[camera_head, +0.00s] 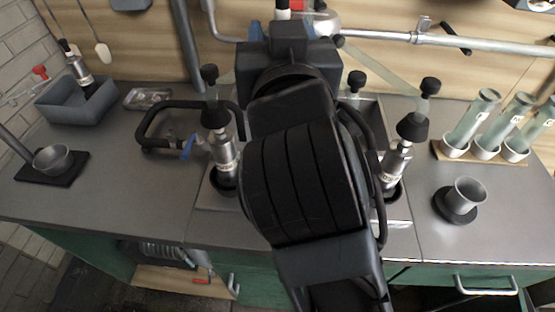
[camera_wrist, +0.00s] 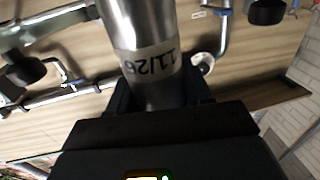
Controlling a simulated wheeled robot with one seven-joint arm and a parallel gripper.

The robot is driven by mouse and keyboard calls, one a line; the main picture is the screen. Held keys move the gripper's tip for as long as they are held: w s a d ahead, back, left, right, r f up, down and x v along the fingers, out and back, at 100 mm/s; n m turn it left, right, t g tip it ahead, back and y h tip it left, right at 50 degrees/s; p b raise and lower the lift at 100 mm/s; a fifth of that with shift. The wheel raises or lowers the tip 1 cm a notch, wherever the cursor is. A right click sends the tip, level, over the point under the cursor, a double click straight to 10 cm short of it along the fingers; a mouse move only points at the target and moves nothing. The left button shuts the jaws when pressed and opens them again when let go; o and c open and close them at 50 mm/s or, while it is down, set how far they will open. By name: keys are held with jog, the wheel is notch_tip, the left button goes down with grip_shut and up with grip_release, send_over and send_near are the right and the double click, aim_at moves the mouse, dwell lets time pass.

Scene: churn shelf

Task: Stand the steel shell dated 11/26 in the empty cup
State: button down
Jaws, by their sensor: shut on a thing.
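The steel shell (camera_wrist: 147,25) with a pale label reading 11/26 is between the fingers of my gripper (camera_wrist: 162,92) in the wrist view. My gripper is shut on it; the shell's far end runs out of the picture. In the head view my arm hides most of the gripper and shell. Two other steel shells with black tops stand in dark cups, one left (camera_head: 224,155) and one right (camera_head: 396,160) of my arm. A grey metal cup (camera_head: 464,199) on a black round base stands at the right; no shell stands in it. Other cups behind my arm may be hidden.
A grey bin (camera_head: 75,112) with a dark-topped shell in it is at the back left. A small pan (camera_head: 52,158) sits on a black mat. Several green tubes stand in white cups (camera_head: 486,150) at the right. A pipe (camera_head: 375,35) crosses the wall.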

jog(key=shift+w+f, duration=0.15)
jog(key=shift+w, duration=0.1)
notch_tip(320, 180, down, 18)
jog(key=shift+r, duration=0.2)
jog(key=shift+w+f+b, duration=0.1)
jog(key=shift+f+b, duration=0.05)
jog(key=shift+b, duration=0.25)
jog(key=shift+c, duration=2.4)
grip_release()
jog(key=s+d+b, duration=0.1)
jog(key=s+b, duration=0.2)
jog(key=s, duration=0.9)
jog(key=shift+d, duration=0.2)
